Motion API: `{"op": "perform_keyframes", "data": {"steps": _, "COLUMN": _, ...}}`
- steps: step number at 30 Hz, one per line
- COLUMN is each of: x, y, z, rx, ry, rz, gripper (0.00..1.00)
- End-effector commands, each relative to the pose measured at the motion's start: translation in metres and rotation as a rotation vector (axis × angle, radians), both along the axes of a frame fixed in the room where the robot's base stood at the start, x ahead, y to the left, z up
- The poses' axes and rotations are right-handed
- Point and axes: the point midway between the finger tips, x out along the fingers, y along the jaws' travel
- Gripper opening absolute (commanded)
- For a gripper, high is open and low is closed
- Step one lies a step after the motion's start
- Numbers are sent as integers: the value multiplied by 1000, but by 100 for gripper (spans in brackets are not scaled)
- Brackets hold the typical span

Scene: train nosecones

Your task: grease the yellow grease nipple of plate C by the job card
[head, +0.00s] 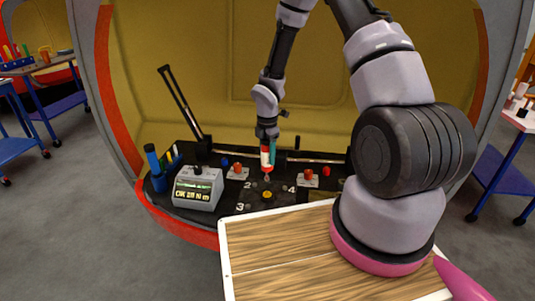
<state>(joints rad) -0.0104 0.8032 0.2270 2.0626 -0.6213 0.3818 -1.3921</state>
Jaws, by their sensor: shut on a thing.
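My gripper (267,136) points down over the black deck and is shut on a red and white tool (266,157) with a narrow tip at its lower end. A yellow round nipple (267,194) sits on the deck just below the tip. The tip looks apart from it by a small gap, though the depth is hard to judge. White numbers 2, 3 and 4 are marked around the nipple. I cannot make out a letter C or a job card.
A grey box with a lit display (197,188) stands at the left of the deck. A wooden board (285,260) lies in front.

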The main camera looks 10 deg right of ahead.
Motion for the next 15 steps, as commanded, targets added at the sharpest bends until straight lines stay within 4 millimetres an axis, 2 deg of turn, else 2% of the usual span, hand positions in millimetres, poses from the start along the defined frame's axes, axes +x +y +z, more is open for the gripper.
{"op": "perform_keyframes", "data": {"steps": 15, "x": 0, "y": 1, "z": -40, "rx": 1, "ry": 1, "rz": 0, "gripper": 0}}
